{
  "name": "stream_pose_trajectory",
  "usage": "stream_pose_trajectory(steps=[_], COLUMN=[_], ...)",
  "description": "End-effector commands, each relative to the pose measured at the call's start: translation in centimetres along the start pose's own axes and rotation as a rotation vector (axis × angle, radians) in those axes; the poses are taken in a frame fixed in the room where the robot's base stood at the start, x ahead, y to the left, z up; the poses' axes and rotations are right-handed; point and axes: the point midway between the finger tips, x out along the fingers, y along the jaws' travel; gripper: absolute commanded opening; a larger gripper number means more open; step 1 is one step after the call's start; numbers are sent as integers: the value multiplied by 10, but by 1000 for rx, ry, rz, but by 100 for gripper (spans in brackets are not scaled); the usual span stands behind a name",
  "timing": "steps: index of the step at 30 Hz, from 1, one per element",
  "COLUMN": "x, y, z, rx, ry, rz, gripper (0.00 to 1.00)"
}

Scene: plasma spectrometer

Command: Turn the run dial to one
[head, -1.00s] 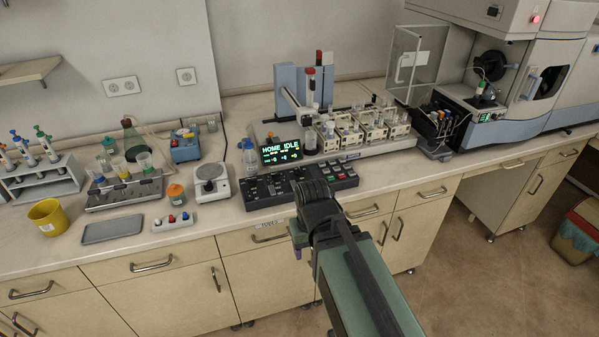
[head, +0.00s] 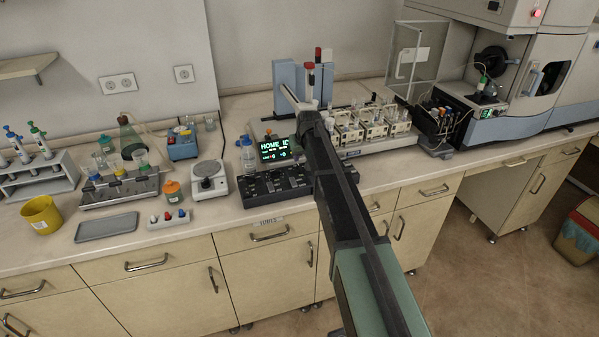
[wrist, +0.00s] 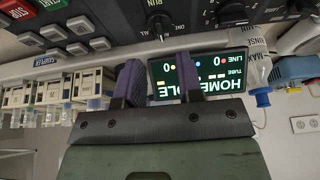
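The run dial (wrist: 160,24) is a dark knob on the black control panel, at the top of the wrist view beside the labels RUN, ONE and ALL. Which label it points at is too small to tell. My gripper (wrist: 159,78) has two purple-padded fingers standing apart with nothing held between them. It is apart from the dial, and the dial lies beyond the gap between the fingertips in the picture. In the head view my arm covers the right part of the control panel (head: 262,186) and the dial is hidden.

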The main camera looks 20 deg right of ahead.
Motion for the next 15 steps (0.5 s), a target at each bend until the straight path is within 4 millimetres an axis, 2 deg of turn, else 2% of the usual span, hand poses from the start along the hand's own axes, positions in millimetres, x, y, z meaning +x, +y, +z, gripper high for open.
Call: stream_pose_trajectory(steps=[1, 6, 9, 15], x=[26, 61, 68, 65], y=[0, 0, 0, 0], z=[4, 3, 2, 0], rx=[0, 0, 0, 0], ry=[0, -1, -1, -1], rz=[0, 0, 0, 0], gripper=[34, 34, 34, 34])
